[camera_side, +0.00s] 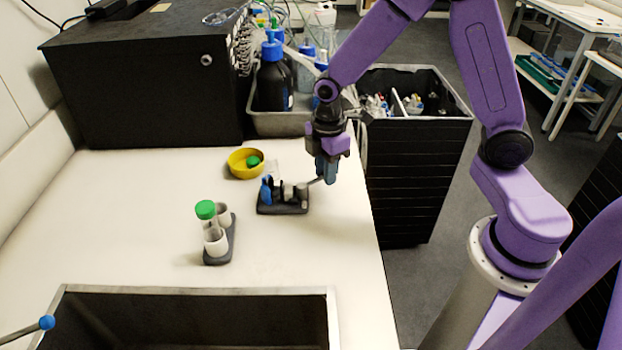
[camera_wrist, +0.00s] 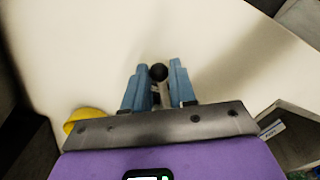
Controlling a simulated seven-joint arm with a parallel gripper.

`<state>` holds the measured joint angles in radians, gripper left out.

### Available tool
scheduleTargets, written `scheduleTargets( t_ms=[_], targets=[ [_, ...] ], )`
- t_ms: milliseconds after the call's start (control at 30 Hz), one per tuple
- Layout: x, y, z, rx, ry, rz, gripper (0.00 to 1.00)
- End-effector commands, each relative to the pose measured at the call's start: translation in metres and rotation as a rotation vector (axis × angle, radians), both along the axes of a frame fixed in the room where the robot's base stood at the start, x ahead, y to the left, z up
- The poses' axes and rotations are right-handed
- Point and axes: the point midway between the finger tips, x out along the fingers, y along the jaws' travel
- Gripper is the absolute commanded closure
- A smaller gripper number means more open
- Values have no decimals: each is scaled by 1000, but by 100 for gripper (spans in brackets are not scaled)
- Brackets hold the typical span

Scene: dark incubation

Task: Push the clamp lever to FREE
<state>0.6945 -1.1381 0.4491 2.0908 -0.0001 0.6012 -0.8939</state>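The clamp device (camera_side: 283,208) is a small dark base on the white bench, with a blue part (camera_side: 267,189) at its left and pale parts on top. A thin lever (camera_side: 316,181) reaches up and right from it to my gripper (camera_side: 327,172). In the wrist view, a round black knob (camera_wrist: 158,72) on a metal rod sits between the two blue fingertips of my gripper (camera_wrist: 159,76). The fingers are apart, one on each side of the knob, with slight gaps seeming to show. Contact is unclear. No FREE marking is legible.
A yellow bowl (camera_side: 240,170) with a green cap stands behind the clamp. A dark holder (camera_side: 231,246) with a green-capped tube (camera_side: 207,212) stands front left. A sink (camera_side: 190,320) lies in front. A black crate (camera_side: 418,165) is right of the bench edge.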

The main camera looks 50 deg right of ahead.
Motion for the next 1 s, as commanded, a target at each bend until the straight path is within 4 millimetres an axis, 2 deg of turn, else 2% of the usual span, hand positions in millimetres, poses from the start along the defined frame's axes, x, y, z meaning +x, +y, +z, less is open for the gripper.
scheduleTargets(
  t_ms=[200,567,833,1000],
  targets=[
    [-9,3,0,0,0,-146,75],
    [-11,4,0,0,0,-177,75],
    [-20,9,0,0,0,-343,75],
    [-23,10,0,-1,0,-386,75]
  ],
)
